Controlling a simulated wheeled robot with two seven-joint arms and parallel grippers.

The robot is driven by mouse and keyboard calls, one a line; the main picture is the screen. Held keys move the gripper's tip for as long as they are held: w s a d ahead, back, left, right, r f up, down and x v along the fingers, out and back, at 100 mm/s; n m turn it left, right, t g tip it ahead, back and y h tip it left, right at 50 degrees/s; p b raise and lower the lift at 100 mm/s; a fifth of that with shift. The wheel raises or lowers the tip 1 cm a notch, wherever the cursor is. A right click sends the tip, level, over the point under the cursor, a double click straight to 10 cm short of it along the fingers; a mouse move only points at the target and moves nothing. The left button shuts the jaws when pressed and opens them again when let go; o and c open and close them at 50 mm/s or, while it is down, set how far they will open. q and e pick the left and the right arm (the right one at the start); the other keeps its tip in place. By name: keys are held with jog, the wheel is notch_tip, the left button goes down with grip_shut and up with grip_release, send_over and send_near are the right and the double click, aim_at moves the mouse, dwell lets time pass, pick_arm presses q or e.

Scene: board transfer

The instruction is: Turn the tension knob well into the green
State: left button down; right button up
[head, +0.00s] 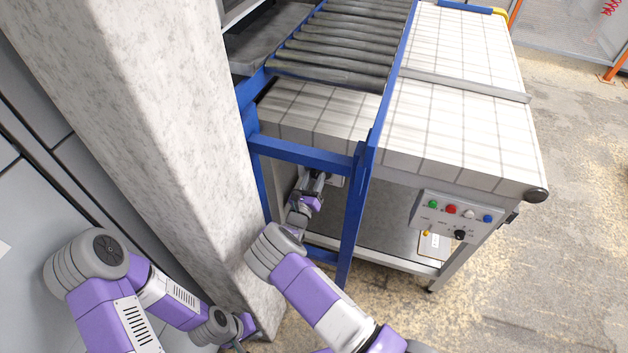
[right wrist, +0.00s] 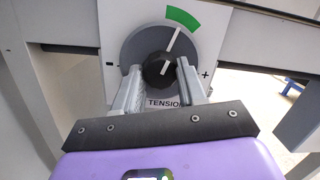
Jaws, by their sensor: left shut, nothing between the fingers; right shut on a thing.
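The tension knob (right wrist: 159,69) is a black grip on a grey round dial, on a white plate marked "TENSION", minus at left and plus at right. Its white pointer line (right wrist: 172,42) tilts right of straight up and points at the green arc (right wrist: 183,18), around its middle. My right gripper (right wrist: 160,76) is shut on the knob, one finger at each side. In the head view my right gripper (head: 317,181) is under the conveyor behind the blue frame, and the knob is hidden. My left gripper (head: 240,343) is low at the bottom edge, away from the knob, shut and empty.
A concrete pillar (head: 160,130) stands between my arms. The blue frame (head: 355,210) has a post beside my right arm. A white belt (head: 450,130) and rollers (head: 335,45) lie above. A button panel (head: 457,215) is at the right.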

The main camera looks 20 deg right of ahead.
jog(key=shift+m, duration=0.3)
jog(key=o, duration=1.1)
jog(key=shift+c, duration=0.2)
jog(key=p+v, duration=0.1)
jog(key=v, duration=0.6)
jog(key=shift+s+a+p, duration=0.15)
jog(key=shift+s+p, duration=0.1)
jog(key=shift+p, duration=0.15)
jog(key=shift+f, duration=0.1)
